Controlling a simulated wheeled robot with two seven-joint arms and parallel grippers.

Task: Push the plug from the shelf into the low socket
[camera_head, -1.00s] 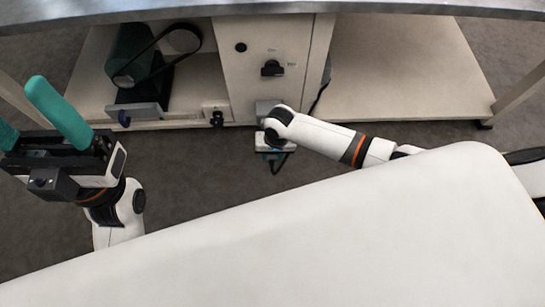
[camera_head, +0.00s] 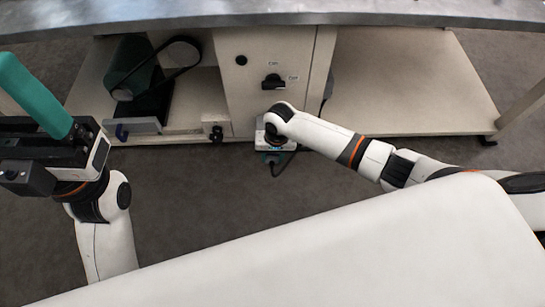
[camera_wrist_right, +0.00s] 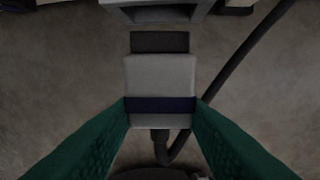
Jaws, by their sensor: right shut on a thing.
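The plug (camera_wrist_right: 160,75) is a pale grey block with a dark blue band and a dark front end. My right gripper (camera_wrist_right: 160,104) is shut on it at the band, with one teal finger on each side. The low socket (camera_wrist_right: 158,12) is a grey box at the top edge of the right wrist view. The plug's dark end faces it, with a gap between them. In the head view my right wrist largely hides the socket and plug, low at the cabinet front. My left gripper (camera_head: 30,105) is at the left edge, empty, with one teal finger showing.
A dark cable (camera_wrist_right: 238,75) loops from behind the plug and runs up to the right. The cabinet (camera_head: 258,60) carries a black rotary switch (camera_head: 273,82). The lower shelf (camera_head: 405,85) on the right is bare. A white surface (camera_head: 330,250) fills the front.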

